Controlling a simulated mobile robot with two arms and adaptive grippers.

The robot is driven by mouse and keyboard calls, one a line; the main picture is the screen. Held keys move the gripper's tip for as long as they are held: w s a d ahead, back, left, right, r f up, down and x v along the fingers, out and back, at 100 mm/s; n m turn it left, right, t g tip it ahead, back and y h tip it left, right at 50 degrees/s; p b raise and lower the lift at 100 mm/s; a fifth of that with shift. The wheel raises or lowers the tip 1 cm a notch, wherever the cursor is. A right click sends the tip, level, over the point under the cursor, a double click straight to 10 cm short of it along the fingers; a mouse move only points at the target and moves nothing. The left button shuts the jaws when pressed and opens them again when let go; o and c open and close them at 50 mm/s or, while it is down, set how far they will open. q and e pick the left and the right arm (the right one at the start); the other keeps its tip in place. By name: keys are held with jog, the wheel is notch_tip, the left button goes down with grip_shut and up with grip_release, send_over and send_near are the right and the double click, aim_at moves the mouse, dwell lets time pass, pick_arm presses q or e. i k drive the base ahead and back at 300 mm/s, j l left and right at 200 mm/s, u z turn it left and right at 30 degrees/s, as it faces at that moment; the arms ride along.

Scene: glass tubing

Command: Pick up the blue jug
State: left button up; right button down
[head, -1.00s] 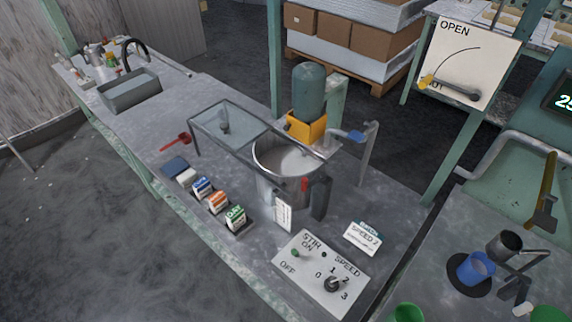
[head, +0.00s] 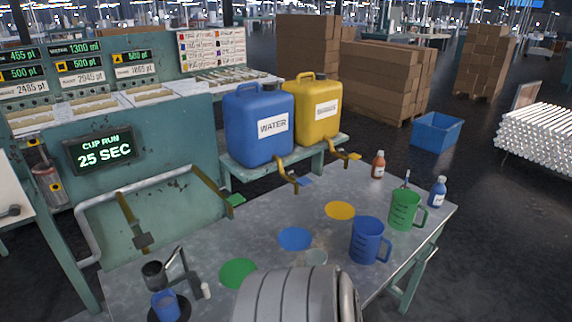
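The blue jug (head: 366,241) stands upright on the grey metal table (head: 210,250), right of the middle, with its handle to the right. Nothing holds it. A grey ribbed part, apparently one of my arm links, rises at the bottom edge, left of and nearer than the jug. Neither of my grippers shows in the head view, so their state is hidden.
A green jug (head: 404,210) stands just behind right of the blue jug. Blue (head: 294,239), yellow (head: 340,211) and green (head: 238,273) discs lie flat on the table. A small blue cup (head: 165,305) stands at lower left. Blue (head: 258,125) and yellow (head: 318,110) canisters stand behind.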

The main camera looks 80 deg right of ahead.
aim_at(366, 238)
jog(key=k+z, duration=0.25)
jog(key=z, duration=0.2)
jog(key=k+l+z, duration=0.1)
jog(key=k+z, duration=0.15)
jog(key=z, duration=0.25)
